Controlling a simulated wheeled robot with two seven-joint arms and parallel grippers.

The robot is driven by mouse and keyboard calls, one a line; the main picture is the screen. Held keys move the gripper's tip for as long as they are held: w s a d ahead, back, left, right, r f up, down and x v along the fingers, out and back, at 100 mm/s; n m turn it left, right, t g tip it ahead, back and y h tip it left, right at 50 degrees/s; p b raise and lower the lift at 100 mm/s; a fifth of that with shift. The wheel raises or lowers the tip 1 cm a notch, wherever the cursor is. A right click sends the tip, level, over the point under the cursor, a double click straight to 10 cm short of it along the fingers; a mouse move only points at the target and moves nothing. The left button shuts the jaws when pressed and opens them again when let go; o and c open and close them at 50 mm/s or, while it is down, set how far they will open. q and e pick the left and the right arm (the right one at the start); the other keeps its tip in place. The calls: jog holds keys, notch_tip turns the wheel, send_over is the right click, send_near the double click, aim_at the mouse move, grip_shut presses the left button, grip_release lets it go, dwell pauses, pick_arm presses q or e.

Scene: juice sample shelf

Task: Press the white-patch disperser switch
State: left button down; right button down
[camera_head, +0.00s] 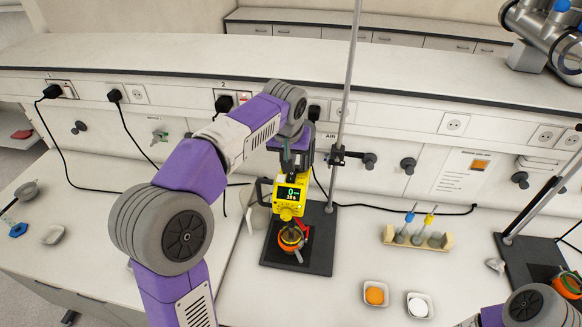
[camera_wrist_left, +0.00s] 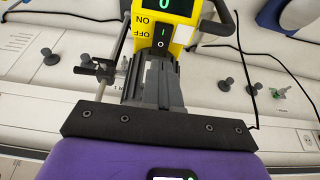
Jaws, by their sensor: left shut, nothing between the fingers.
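The yellow disperser (camera_head: 291,197) with a lit display hangs on a stand over an orange-and-black vessel (camera_head: 291,238) in the head view. In the left wrist view its yellow body (camera_wrist_left: 178,10) carries ON and OFF labels and a black I/O switch (camera_wrist_left: 161,42). My left gripper (camera_head: 298,152) is at the disperser's upper rear side in the head view. In the left wrist view the gripper (camera_wrist_left: 158,68) is shut and empty, its tips overlapping the switch's lower end; contact cannot be told. My right gripper is out of view.
A metal rod (camera_head: 350,85) with a clamp stands beside the disperser. A wooden rack (camera_head: 417,239) and two small dishes (camera_head: 375,293) (camera_head: 420,305) are to the right. A second stand (camera_head: 527,265) is at the right edge. Black cables cross the bench and wall.

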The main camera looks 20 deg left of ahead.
aim_at(291, 176)
pick_arm(q)
jog(key=x, duration=0.2)
jog(key=s+x, duration=0.1)
jog(key=x, duration=0.1)
jog(key=shift+f, duration=0.1)
jog(key=shift+w+f, duration=0.1)
jog(key=shift+w, duration=0.05)
